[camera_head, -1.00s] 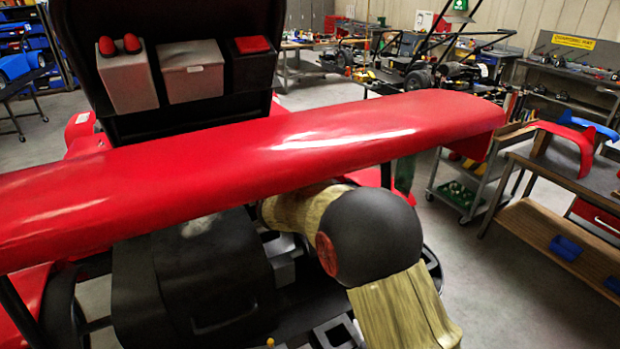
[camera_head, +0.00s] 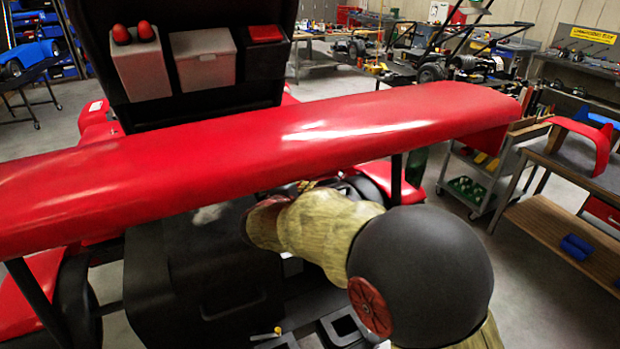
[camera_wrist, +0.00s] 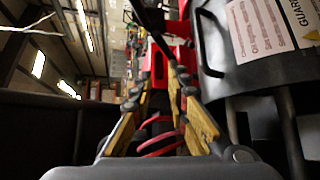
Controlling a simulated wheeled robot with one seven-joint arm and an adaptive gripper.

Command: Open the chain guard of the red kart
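The red kart shows its rear wing (camera_head: 300,150) across the head view. Below the wing is a black box-like cover (camera_head: 190,285) with a handle on its near face. In the wrist view, a dark panel with a black handle (camera_wrist: 206,45) and a white label (camera_wrist: 268,25) reading "GUARD" fills the upper right; it appears to be the chain guard (camera_wrist: 225,82). My gripper (camera_wrist: 163,72) has its fingertips apart, with nothing visibly held between them. The handle is right of the fingertips, apparently untouched. In the head view my wing-side arm links hide the gripper.
A dark bar (camera_wrist: 150,22) and red kart parts (camera_wrist: 180,52) lie ahead of the fingertips in the wrist view. The kart's seat back with bins (camera_head: 203,60) stands behind the wing. A cart (camera_head: 470,180) and a workbench (camera_head: 560,170) stand at right, with open floor between.

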